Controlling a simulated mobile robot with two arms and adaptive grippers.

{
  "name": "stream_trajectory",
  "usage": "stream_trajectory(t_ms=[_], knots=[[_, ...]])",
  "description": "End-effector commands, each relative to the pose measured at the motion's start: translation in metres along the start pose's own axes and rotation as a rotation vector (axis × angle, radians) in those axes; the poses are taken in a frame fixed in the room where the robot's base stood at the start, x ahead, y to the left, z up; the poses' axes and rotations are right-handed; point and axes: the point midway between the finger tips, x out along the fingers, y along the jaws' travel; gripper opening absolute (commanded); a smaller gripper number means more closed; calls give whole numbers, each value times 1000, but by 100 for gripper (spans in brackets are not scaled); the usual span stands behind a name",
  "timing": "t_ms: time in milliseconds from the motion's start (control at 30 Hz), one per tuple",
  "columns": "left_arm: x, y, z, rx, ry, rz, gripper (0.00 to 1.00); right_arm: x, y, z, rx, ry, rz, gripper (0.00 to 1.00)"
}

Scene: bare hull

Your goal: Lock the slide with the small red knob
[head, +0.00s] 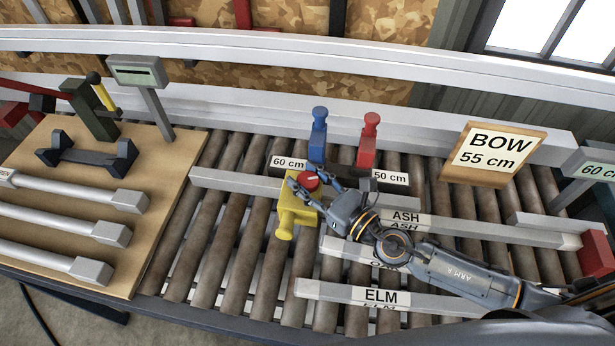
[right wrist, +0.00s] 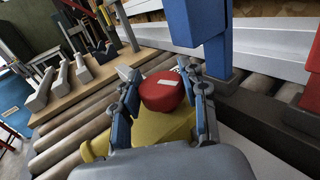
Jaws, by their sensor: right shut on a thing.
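The small red knob (head: 308,182) sits on top of a yellow slide block (head: 292,214) on the rail. In the right wrist view the red knob (right wrist: 162,91) has a pale mark on its top, and the yellow block (right wrist: 135,135) lies below it. My right gripper (head: 310,184) reaches in from the right and is shut on the knob, one finger on each side. In the right wrist view my right gripper (right wrist: 165,98) frames the knob. My left gripper is not in view.
Blue (head: 318,138) and red (head: 367,142) posts stand behind, by the 60 cm and 50 cm labels. Bars marked ASH (head: 470,228) and ELM (head: 385,299) lie on the rollers. A BOW 55 cm sign (head: 494,154) stands at right. A wooden board (head: 100,180) with white bars is at left.

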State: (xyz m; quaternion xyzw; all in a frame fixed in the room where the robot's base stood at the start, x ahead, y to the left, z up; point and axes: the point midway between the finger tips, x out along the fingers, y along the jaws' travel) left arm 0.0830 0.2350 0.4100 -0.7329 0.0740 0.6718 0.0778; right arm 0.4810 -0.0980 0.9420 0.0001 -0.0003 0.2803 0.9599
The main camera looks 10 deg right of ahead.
Motion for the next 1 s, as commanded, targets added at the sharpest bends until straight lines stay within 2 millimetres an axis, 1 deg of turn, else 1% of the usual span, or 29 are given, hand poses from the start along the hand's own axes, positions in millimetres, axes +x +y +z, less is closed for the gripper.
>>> stream_trajectory(t_ms=[100,200,300,500,867,900,967,1000], knots=[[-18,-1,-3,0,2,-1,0,1,1,6,7,-2,-61,12],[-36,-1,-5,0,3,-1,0,1,2,8,11,0,-156,12],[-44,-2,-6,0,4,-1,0,1,1,5,10,0,-252,12],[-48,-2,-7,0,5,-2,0,0,0,2,3,0,-375,12],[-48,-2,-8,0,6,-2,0,0,-1,0,-1,0,-393,11],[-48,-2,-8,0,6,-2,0,0,-1,0,-2,0,-393,51],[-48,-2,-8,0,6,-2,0,0,-1,0,-1,0,-392,63],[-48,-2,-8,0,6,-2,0,0,-1,0,-1,0,-392,67]])
